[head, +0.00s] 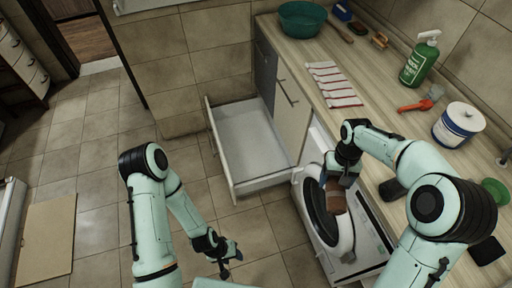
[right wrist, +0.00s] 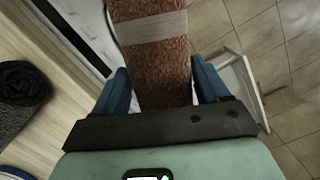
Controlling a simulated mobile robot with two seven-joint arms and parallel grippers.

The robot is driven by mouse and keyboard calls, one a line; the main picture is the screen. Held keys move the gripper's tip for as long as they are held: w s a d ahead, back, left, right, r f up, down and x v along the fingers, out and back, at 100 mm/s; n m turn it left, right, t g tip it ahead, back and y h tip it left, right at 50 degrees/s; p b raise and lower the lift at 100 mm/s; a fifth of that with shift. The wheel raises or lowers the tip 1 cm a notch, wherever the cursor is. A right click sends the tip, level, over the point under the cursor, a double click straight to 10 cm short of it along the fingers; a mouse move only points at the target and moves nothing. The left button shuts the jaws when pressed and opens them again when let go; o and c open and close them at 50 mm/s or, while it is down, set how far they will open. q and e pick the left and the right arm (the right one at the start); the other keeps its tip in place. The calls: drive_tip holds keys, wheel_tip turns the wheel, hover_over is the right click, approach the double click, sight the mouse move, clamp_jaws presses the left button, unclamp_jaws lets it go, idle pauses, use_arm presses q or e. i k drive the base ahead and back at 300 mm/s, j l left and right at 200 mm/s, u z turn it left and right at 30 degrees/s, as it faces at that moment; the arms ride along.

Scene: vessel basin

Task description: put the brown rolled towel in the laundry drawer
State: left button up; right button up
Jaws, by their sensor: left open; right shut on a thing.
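The brown rolled towel (right wrist: 155,60) has a pale band around it and sits between the blue fingers of my right gripper (right wrist: 160,88) in the right wrist view. In the head view the towel (head: 336,198) is held over the front of the washing machine, and my right gripper (head: 338,182) is shut on it. The laundry drawer (head: 248,140) is pulled open, pale inside and bare where visible, to the left of the towel. It partly shows in the right wrist view (right wrist: 243,85). My left gripper (head: 228,255) is open and empty above the floor, in front of the drawer.
The washing machine (head: 354,240) has a round door near my right gripper. The counter (head: 300,55) holds a striped cloth (head: 332,84), a green bottle (head: 420,60), a teal basin (head: 302,18), a white tub (head: 458,124) and a dark roll (head: 392,190). The floor left of the drawer is clear.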

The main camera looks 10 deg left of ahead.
sight(242, 162)
drive_tip(key=i+j, duration=0.25)
drive_tip(key=i+j+z, duration=0.1)
drive_tip(key=j, duration=0.35)
drive_tip(key=i+j, duration=0.35)
drive_tip(key=i+j+z, duration=0.1)
drive_tip(key=j, duration=0.3)
drive_tip(key=i+j, duration=0.3)
drive_tip(key=i+j+z, duration=0.15)
drive_tip(key=j, duration=0.3)
drive_tip(key=i+j, duration=0.25)
drive_tip(key=j, duration=0.15)
drive_tip(key=i+j+z, duration=0.1)
drive_tip(key=j, duration=0.3)
drive_tip(key=i, duration=0.1)
